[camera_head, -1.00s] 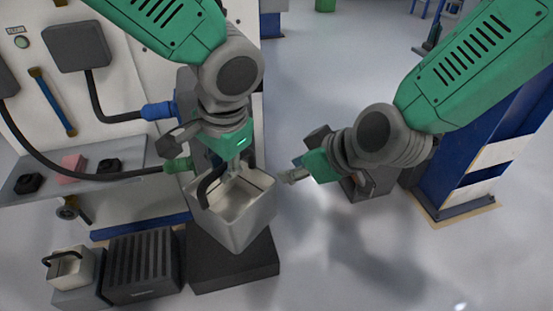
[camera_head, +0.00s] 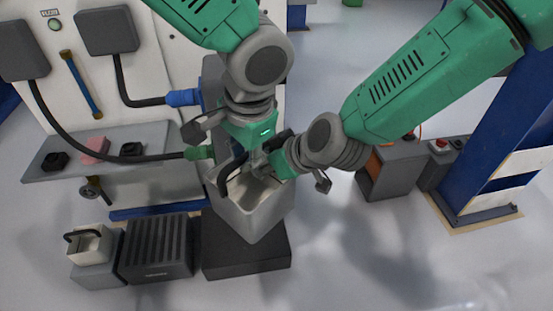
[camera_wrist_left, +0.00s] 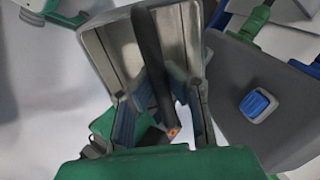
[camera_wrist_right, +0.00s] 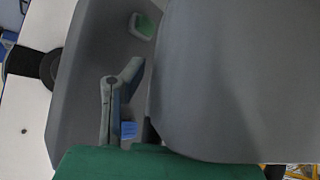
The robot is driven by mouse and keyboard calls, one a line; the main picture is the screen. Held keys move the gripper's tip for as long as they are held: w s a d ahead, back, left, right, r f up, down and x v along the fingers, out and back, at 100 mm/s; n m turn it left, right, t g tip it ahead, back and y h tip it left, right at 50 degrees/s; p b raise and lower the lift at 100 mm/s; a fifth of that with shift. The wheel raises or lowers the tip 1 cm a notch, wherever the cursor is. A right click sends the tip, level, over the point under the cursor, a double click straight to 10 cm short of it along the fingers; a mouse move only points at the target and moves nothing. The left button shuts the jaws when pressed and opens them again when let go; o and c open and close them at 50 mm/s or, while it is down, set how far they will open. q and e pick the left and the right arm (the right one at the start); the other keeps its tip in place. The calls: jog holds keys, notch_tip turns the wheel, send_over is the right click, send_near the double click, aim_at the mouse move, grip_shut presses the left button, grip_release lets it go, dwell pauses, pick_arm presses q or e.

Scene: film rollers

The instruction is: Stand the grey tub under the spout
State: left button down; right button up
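The large grey tub (camera_head: 253,222), open-topped with a dark handle (camera_head: 226,175), appears to rest on a black block (camera_head: 246,262). My left gripper (camera_head: 254,160) points down over the tub's mouth. In the left wrist view its fingers (camera_wrist_left: 165,118) lie either side of the dark handle; whether they grip it is unclear. My right gripper (camera_head: 270,166) is at the tub's right upper rim, close to the left gripper; its fingers are partly hidden. A green-tipped hose end (camera_head: 198,153) sticks out left of the tub; I cannot tell whether it is the spout.
A small pale tub (camera_head: 91,246) stands on a grey box left of a ribbed dark box (camera_head: 158,247). A shelf (camera_head: 62,160) holds small black and pink items. Grey cabinets (camera_head: 393,170) and a blue post stand at right. The front-right floor is clear.

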jog(key=shift+w+a+f, duration=0.2)
jog(key=shift+a+f, duration=0.05)
jog(key=shift+f, duration=0.05)
pick_arm(q)
jog(key=shift+d+r, duration=0.1)
pick_arm(e)
jog(key=shift+c, duration=0.4)
grip_shut()
pick_arm(q)
jog(key=c, duration=1.6)
grip_release()
jog(key=shift+c, duration=0.2)
